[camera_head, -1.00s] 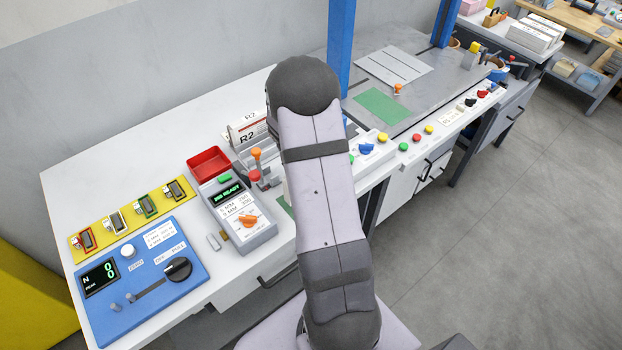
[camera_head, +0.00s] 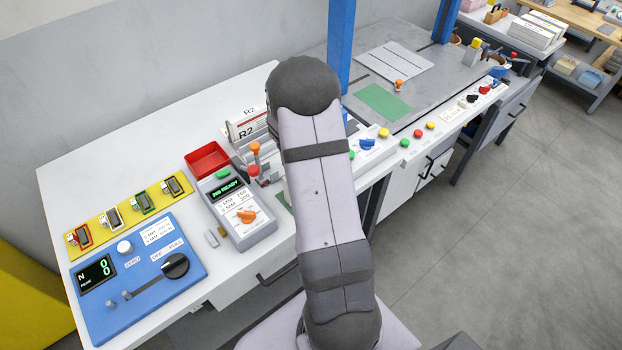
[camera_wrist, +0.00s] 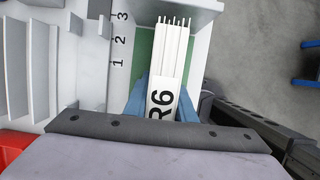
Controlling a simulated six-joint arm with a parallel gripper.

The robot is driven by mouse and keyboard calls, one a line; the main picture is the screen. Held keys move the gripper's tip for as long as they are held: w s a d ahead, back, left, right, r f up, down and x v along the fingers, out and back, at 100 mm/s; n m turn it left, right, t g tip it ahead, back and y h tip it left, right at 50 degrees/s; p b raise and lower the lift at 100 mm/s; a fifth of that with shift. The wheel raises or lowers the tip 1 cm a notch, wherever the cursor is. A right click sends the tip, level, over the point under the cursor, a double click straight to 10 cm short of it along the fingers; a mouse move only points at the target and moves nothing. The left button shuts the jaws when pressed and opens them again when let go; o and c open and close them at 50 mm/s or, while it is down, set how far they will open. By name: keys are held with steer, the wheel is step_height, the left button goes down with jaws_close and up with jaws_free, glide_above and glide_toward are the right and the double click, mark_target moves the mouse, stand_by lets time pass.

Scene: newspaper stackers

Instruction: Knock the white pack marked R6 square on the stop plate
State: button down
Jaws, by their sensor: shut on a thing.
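The white pack marked R6 (camera_wrist: 163,75) stands between the blue fingers of my gripper (camera_wrist: 160,100) in the wrist view. The fingers are shut on its two sides. Its R6 label faces my wrist, and its far end shows several thin upright edges. It is over a green strip (camera_wrist: 146,50), beside a scale marked 1, 2, 3. A pale grey plate (camera_wrist: 205,5) crosses the far end of the strip; I cannot tell if it is the stop plate or if the pack touches it. In the head view my arm hides the gripper and the pack.
A pack marked R2 (camera_head: 246,131) stands left of my arm. A red tray (camera_head: 208,160), a grey control box (camera_head: 237,213) and a blue panel (camera_head: 140,282) are on the white bench. Pale ribbed slots (camera_wrist: 40,60) lie left in the wrist view.

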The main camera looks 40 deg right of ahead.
steer(key=shift+d+p, duration=0.7)
steer(key=shift+d, duration=0.8)
steer(key=shift+d+r, duration=0.15)
steer(key=shift+d, duration=0.05)
stand_by(1.6)
steer(key=shift+a, duration=0.1)
steer(key=shift+a, duration=1.75)
steer(key=shift+p, duration=0.3)
step_height(320, 180, up, 6)
steer(key=p, duration=0.6)
